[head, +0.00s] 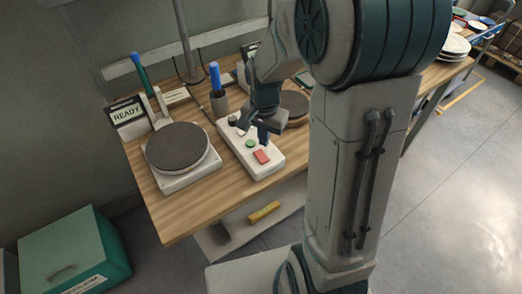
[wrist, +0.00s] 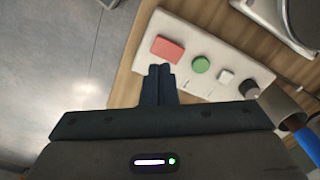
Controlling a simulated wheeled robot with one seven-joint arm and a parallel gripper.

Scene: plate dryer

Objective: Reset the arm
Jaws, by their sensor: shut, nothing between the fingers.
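My gripper (head: 264,136) is shut and empty. In the head view it hangs just over a white control box on the wooden table. In the wrist view its closed fingers (wrist: 159,84) point toward the box's edge, near the red button. The control box (head: 268,168) carries a red button (head: 261,156), a green button (head: 250,143) and smaller controls, partly hidden by my gripper. In the wrist view the red button (wrist: 167,48), the green button (wrist: 201,64) and a dark knob (wrist: 250,89) show. I cannot tell whether the fingertips touch the box.
A round dark plate device (head: 178,147) sits left of the box, beside a display (head: 127,114) reading READY. Another dark disc (head: 294,106) lies behind my arm. A cup (head: 220,103) holds a blue-topped item. A teal box (head: 74,250) stands on the floor at left.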

